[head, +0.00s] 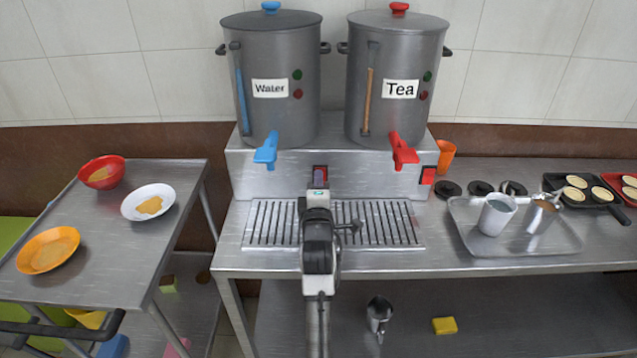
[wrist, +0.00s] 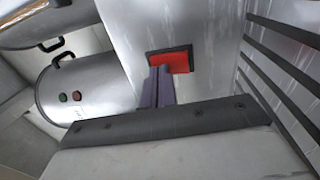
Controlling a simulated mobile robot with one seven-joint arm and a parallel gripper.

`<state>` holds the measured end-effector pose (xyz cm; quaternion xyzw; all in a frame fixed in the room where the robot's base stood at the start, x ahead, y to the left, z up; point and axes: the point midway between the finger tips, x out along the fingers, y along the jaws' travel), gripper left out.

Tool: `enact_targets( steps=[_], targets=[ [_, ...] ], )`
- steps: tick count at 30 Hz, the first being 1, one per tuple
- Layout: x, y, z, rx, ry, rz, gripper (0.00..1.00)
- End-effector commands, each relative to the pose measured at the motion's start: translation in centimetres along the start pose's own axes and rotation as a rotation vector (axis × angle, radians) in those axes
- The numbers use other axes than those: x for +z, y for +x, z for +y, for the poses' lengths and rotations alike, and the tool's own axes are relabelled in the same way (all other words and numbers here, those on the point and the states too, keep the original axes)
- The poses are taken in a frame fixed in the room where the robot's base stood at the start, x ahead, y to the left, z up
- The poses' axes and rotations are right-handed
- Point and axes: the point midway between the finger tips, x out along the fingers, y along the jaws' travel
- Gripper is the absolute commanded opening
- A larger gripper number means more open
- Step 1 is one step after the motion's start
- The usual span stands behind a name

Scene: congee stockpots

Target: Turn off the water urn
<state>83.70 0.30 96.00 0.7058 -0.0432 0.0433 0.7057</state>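The water urn (head: 278,115) is a steel pot labelled "Water" with a blue tap (head: 267,150), standing on the left of a steel stand. In the wrist view the urn (wrist: 100,88) lies sideways with its green and red lights. A red switch (wrist: 183,60) in a dark frame is on the stand front below and right of the urn; in the head view it shows partly behind my gripper (head: 320,178). My gripper appears shut and empty, its purple fingertips (wrist: 160,72) in front of the switch. I cannot tell whether they touch it.
The tea urn (head: 396,110) with a red tap stands to the right, with another red switch (head: 428,175) below it. A drip grate (head: 385,225) lies under my arm. A tray (head: 540,246) with metal cups is at right; a side table (head: 110,275) with bowls is at left.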

Motion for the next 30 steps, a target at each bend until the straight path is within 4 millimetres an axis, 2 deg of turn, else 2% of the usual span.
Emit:
enact_targets(
  steps=[5, 10, 21, 25, 30],
  targets=[
    [0.0, -0.1, 0.1, 0.001, 0.000, 0.000, 0.00],
    [0.0, -1.6, -0.2, 0.001, 0.000, 0.000, 0.00],
    [0.0, -9.8, -0.3, 0.001, 0.001, 0.000, 0.00],
    [0.0, -12.0, -0.2, 0.000, 0.001, 0.000, 0.00],
    [0.0, -13.6, 0.0, 0.001, 0.000, 0.000, 0.00]
  ],
)
